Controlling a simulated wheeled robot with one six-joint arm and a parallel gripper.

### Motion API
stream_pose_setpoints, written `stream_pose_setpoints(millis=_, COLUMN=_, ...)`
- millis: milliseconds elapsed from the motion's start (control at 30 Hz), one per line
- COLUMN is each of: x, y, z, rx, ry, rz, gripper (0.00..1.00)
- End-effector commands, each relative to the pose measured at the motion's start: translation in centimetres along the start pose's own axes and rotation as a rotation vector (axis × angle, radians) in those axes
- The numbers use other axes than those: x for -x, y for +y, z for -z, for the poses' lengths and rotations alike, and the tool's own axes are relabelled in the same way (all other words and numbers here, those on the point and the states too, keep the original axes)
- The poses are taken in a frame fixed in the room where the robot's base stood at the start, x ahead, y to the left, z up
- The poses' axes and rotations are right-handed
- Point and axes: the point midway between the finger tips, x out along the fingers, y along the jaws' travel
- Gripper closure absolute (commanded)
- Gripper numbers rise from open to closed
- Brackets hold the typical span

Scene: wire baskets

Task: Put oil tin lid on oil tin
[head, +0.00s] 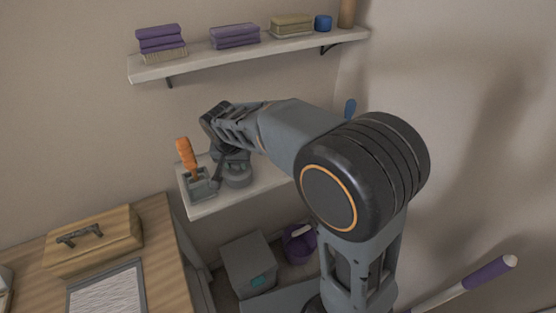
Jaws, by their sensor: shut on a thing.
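My gripper (228,160) is low over the small lower shelf, at the far end of my arm. It is shut on a small grey thing that I take for the oil tin lid; the fingers and arm hide most of it. A round grey object (238,179), which may be the oil tin, stands on the shelf just below the gripper. I cannot tell whether lid and tin touch.
A grey open box (201,187) with an orange-handled tool (187,156) stands left of the gripper on the lower shelf (205,208). An upper shelf (200,62) holds folded cloths. A wooden case (95,240) lies on a table at left. A grey bin (248,262) and purple bucket (299,244) are below.

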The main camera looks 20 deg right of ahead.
Motion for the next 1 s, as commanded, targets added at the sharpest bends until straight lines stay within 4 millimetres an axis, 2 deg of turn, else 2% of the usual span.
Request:
stream_pose_setpoints(millis=33, x=0.02, y=0.00, z=0.01, rx=0.000, ry=0.000, rz=0.000, gripper=0.99)
stream_pose_setpoints(millis=67, x=0.03, y=0.00, z=0.01, rx=0.000, ry=0.000, rz=0.000, gripper=0.64)
stream_pose_setpoints(millis=367, x=0.03, y=0.00, z=0.01, rx=0.000, ry=0.000, rz=0.000, gripper=0.35)
stream_pose_setpoints(millis=1000, x=0.13, y=0.00, z=0.02, rx=0.000, ry=0.000, rz=0.000, gripper=0.35)
